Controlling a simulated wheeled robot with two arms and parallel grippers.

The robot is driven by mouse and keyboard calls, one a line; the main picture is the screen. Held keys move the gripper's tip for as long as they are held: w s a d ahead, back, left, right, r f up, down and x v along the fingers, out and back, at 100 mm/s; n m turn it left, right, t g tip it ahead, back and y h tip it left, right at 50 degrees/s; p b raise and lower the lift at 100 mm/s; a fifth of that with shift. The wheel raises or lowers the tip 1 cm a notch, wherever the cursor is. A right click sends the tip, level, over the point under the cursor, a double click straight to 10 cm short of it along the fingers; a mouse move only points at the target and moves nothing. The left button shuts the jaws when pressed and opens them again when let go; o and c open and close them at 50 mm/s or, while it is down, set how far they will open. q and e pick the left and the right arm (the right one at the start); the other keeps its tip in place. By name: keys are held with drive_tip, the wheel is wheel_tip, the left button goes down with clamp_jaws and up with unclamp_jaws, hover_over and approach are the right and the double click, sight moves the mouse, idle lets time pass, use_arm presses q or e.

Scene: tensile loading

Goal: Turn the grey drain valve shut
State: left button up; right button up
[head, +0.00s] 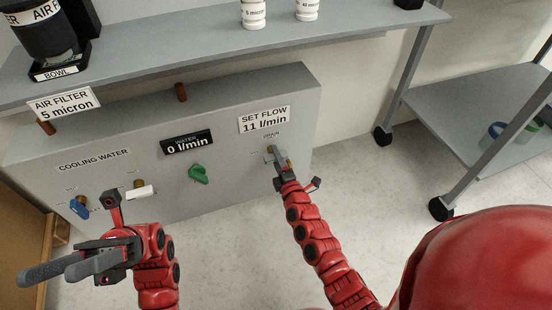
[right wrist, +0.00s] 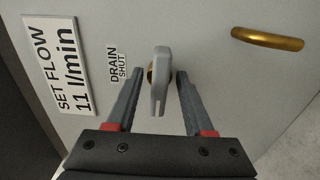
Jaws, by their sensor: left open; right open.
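The grey drain valve (right wrist: 160,82) has a grey lever on a brass stem, on the grey panel beside the label "DRAIN SHUT" (right wrist: 117,67). In the right wrist view its lever lies between the two fingers of my right gripper (right wrist: 160,76), pointing back toward the palm. The fingers are open, with a gap visible on both sides of the lever. In the head view my right gripper (head: 279,168) is at the valve and partly hides it. My left gripper (head: 45,275) is open and empty at the lower left, away from the drain valve.
The panel also carries a blue valve (head: 79,207), a white valve (head: 140,192) and a green knob (head: 198,174). A "WATER 0 l/min" display (head: 187,142) is above the knob. A brass pipe (right wrist: 268,39) sits right of the drain valve. A wheeled shelf (head: 470,115) stands at right.

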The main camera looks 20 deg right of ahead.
clamp_jaws()
idle(0.5)
